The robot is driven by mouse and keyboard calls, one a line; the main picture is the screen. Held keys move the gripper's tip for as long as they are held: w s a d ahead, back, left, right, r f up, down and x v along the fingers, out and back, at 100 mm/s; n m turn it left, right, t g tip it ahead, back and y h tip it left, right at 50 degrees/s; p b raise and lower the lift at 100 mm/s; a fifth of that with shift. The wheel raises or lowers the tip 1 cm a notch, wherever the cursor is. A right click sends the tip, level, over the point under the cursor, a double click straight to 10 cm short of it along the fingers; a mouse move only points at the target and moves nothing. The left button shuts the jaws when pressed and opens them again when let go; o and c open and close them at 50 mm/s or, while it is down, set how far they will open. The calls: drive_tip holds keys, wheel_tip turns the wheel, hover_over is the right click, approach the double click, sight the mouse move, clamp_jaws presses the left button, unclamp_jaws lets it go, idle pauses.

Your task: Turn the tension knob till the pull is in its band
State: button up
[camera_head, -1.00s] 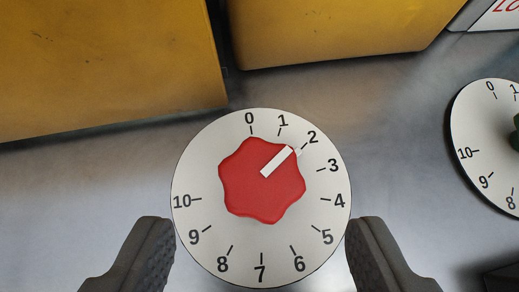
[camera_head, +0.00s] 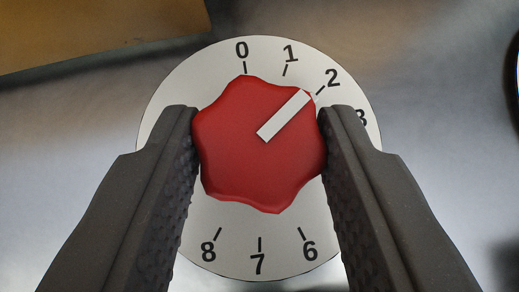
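The red tension knob (camera_head: 245,165) is lobed, with a white pointer bar (camera_head: 284,115) aimed at about 2, perhaps slightly below it. It sits on a round white dial (camera_head: 260,241) numbered from 0; the fingers hide some of the numbers. My gripper (camera_head: 259,120) has one dark ribbed finger on each side of the knob. Both fingertips lie close against the red lobes; whether they press on it, I cannot tell. No pull gauge or band shows in this view.
A yellow block or housing (camera_head: 90,30) stands at the upper left on the grey metal panel (camera_head: 420,90). A dark edge shows at the far right. The panel around the dial is otherwise clear.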

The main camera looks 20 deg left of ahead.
drive_tip(key=shift+a+m+t+h+p, duration=0.15)
drive_tip(key=shift+m+t+h+p, duration=0.15)
drive_tip(key=shift+m+h+p, duration=0.8)
drive_tip(key=shift+r+m+h+p, duration=0.1)
drive_tip(key=shift+m+h+p, duration=0.5)
drive_tip(key=shift+m, duration=0.6)
drive_tip(key=shift+a+m+h, duration=0.1)
drive_tip(key=shift+m+h, duration=0.3)
drive_tip(key=o, duration=1)
drive_tip(key=shift+s, duration=0.1)
drive_tip(key=shift+s+r, duration=0.2)
drive_tip(key=p+v, duration=0.1)
drive_tip(key=v, duration=1.2)
drive_tip(key=shift+s+f, duration=0.1)
drive_tip(key=shift+f, duration=0.05)
